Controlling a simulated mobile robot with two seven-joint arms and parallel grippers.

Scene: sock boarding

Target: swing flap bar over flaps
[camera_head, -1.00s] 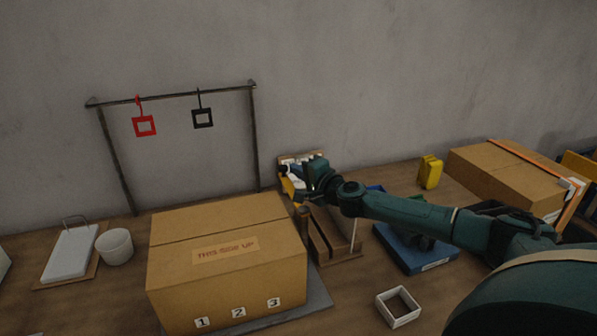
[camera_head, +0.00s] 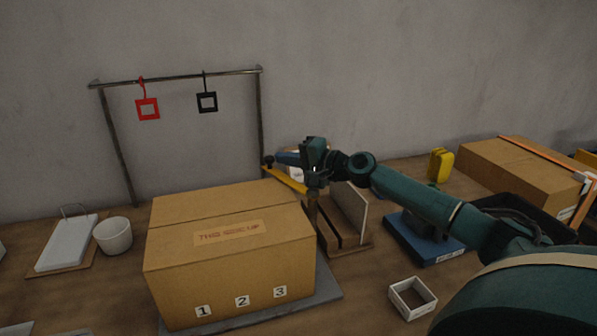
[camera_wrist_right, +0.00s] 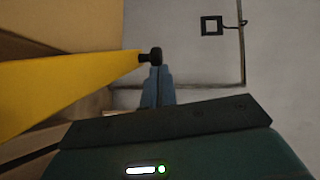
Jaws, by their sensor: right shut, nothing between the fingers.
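The cardboard box (camera_head: 215,265) stands closed, with its top flaps (camera_head: 195,207) lying flat and a "THIS SIDE UP" label. The yellow flap bar (camera_head: 289,179) runs from a post (camera_head: 311,212) at the box's right side, left and back past its far right corner. Its black end knob (camera_head: 267,162) shows at the far end. My right gripper (camera_head: 281,157) is shut and empty, just behind the bar. In the right wrist view, its blue-grey fingers (camera_wrist_right: 158,88) are beside the knob (camera_wrist_right: 152,55) and bar (camera_wrist_right: 60,85); contact is unclear. My left gripper is out of view.
A rack (camera_head: 180,77) with red (camera_head: 148,98) and black (camera_head: 208,93) hanging frames stands behind the box. A wooden slotted holder (camera_head: 345,245) with an upright panel is right of it, below my right arm. A white cup (camera_head: 113,236) stands left.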

